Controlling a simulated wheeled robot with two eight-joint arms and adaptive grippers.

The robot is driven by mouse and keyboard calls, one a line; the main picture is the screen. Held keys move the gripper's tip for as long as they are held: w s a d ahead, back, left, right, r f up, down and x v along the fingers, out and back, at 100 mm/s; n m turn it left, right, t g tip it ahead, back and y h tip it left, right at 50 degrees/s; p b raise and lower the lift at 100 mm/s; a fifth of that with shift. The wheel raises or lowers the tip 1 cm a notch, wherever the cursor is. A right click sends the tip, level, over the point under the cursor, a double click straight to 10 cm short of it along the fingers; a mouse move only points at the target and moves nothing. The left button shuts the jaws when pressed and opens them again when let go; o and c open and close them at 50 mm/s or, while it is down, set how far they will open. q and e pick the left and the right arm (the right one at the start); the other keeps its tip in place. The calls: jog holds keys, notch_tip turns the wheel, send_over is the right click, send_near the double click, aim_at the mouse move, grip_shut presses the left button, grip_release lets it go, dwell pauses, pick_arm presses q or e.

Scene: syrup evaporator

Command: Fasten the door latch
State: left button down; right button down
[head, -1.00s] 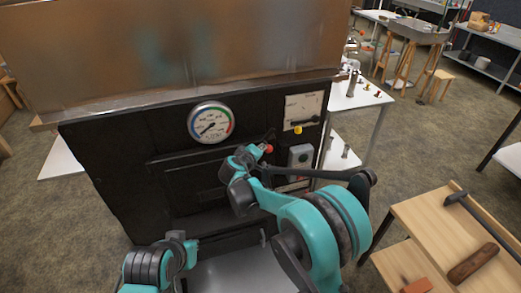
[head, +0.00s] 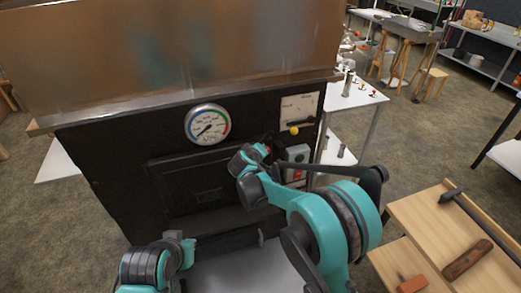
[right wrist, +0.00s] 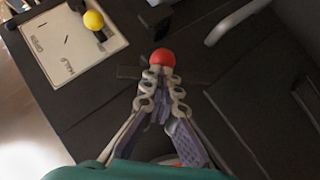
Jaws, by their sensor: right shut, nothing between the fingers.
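The dark firebox door (head: 195,185) sits in the black front of the evaporator and looks closed. The latch's red ball knob (right wrist: 162,58) shows in the right wrist view, with a dark bar beside it. My right gripper (right wrist: 163,74) is shut and empty, with its fingertips right at the red knob; I cannot tell whether they touch it. In the head view my right wrist covers most of the latch and the fingertips are hidden.
A round gauge (head: 207,124) is above the door. A damper plate with a yellow knob (head: 294,130) and a grey switch box (head: 297,155) are to its right. A grey curved bar (right wrist: 238,20) is near the gripper. A wooden bench (head: 425,230) with tools stands at lower right.

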jog(key=w+d+f+m+g+y, duration=0.1)
jog(key=d+f+m+g+y, duration=0.1)
jog(key=d+f+m+y, duration=0.1)
jog(key=shift+w+d+f+g+y+p, duration=0.35)
jog(key=shift+d+f+y, duration=0.55)
jog(key=shift+d+y, duration=0.3)
jog(key=shift+f, duration=0.1)
jog(key=w+r+p+v, duration=0.2)
jog(key=p+v, duration=0.3)
jog(key=v, duration=0.8)
jog(key=shift+p, duration=0.3)
